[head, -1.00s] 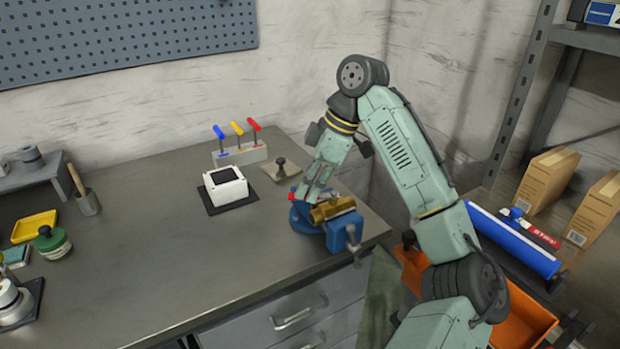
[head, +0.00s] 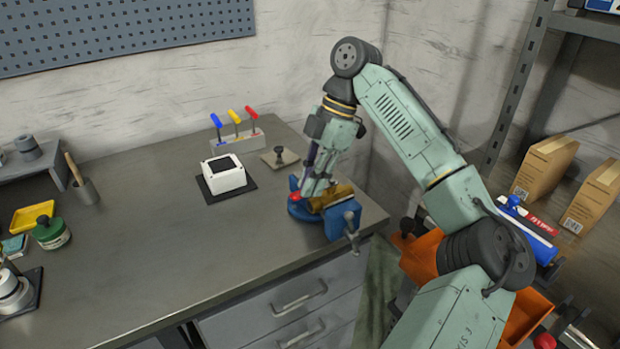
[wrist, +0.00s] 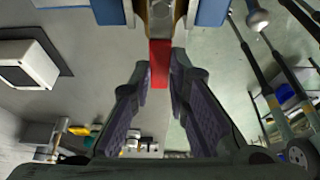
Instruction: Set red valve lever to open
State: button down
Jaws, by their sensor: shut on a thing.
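A brass valve (head: 338,194) is clamped in a blue vise (head: 342,216) near the right end of the workbench. Its red lever (head: 294,197) shows small at the left of the valve, partly hidden by my gripper (head: 308,189). In the wrist view the red lever (wrist: 160,62) points from the valve in toward the camera. It lies between the two fingertips of my gripper (wrist: 161,72), which is shut on it. The valve body is mostly cut off at the top of the wrist view.
A white box with a dark top (head: 224,175) stands left of the vise. Behind are a block (head: 238,143) with blue, yellow and red handled tools and a small plate with a black knob (head: 280,157). An orange bin (head: 421,258) is beside the bench. The bench middle is clear.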

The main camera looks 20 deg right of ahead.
aim_at(330, 183)
jog(key=c, duration=1.5)
grip_release()
jog(key=v, duration=1.2)
